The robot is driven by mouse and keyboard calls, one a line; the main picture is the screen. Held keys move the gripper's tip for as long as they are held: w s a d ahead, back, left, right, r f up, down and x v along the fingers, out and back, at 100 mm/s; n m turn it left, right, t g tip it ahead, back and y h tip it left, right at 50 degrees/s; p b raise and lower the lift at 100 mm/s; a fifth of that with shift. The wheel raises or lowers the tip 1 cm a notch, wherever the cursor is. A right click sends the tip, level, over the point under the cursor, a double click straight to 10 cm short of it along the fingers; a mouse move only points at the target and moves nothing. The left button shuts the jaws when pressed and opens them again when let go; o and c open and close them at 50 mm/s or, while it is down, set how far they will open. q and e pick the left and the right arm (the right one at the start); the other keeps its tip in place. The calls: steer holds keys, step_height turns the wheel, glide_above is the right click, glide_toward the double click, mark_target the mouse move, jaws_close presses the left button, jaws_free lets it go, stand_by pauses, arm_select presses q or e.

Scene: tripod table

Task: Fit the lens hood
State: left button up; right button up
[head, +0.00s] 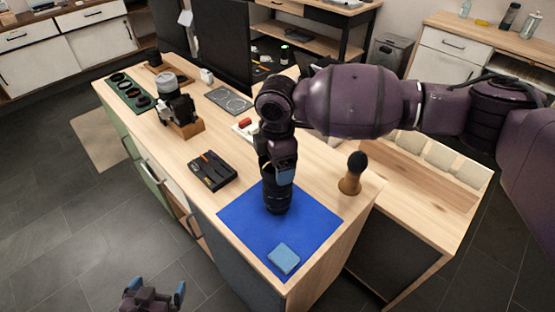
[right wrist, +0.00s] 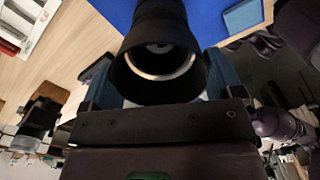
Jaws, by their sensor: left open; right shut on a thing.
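The black lens (head: 277,203) stands upright on the blue mat (head: 237,222); its barrel also shows at the top of the right wrist view (right wrist: 158,12). My right gripper (head: 279,178) is directly above it, pointing down, with blue fingers shut on the black lens hood (right wrist: 128,77). In the right wrist view I look into the hood's open mouth and see a pale ring inside. The hood is in line with the lens; I cannot tell whether it is seated. My left gripper (head: 155,291) is open and empty, low over the floor in front of the table.
A light blue cloth (head: 283,258) lies near the mat's front corner. A black tool case (head: 212,171) and a brush (head: 351,174) flank the mat. Further back are a camera (head: 178,104) on a wooden stand and a green tray (head: 113,79) with several black rings.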

stand_by(0.3)
steer(key=shift+p, duration=0.4)
steer(key=shift+f, duration=0.1)
stand_by(0.6)
steer(key=shift+f+p, duration=0.15)
steer(key=shift+p, duration=0.2)
steer(key=shift+f, duration=0.4)
stand_by(0.7)
stand_by(0.5)
